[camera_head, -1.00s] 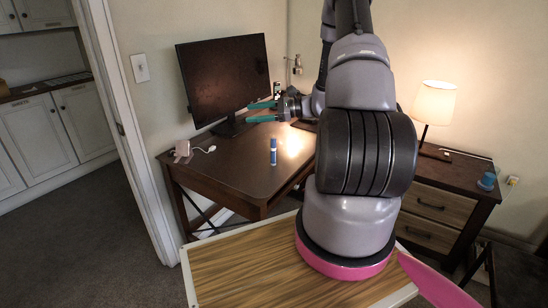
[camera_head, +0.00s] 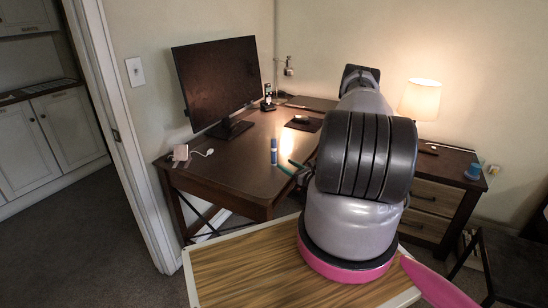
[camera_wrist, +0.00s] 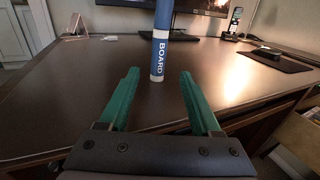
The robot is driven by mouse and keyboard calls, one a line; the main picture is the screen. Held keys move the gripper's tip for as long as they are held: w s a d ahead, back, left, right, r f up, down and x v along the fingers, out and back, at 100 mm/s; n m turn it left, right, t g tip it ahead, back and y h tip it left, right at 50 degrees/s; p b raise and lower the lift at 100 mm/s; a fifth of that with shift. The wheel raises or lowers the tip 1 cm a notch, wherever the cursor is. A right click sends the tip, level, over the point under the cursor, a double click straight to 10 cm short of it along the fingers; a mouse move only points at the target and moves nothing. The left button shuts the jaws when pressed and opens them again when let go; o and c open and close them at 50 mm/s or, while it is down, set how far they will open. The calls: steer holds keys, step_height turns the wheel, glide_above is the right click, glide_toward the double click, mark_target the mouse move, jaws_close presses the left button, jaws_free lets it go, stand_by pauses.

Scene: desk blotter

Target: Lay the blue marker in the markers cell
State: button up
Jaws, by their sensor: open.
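The blue marker (camera_head: 273,152) stands upright on the dark desk (camera_head: 225,175), near its front edge. I see no markers cell in either view.
A monitor (camera_head: 215,85) stands at the back left of the desk. A phone on a stand (camera_head: 268,98) and a mouse on a dark pad (camera_head: 303,124) are farther back. A small pinkish object (camera_head: 181,153) with a white cable lies at left. A lamp (camera_head: 420,100) stands on the right cabinet.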

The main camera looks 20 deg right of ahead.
mark_target(274, 154)
steer(key=shift+x, duration=0.8)
steer(key=w, duration=0.1)
steer(key=w+a+r, duration=0.1)
steer(key=w, duration=0.2)
steer(key=shift+a+r, duration=0.2)
steer(key=shift+a, duration=0.05)
steer(key=shift+w, duration=0.45)
jaws_close()
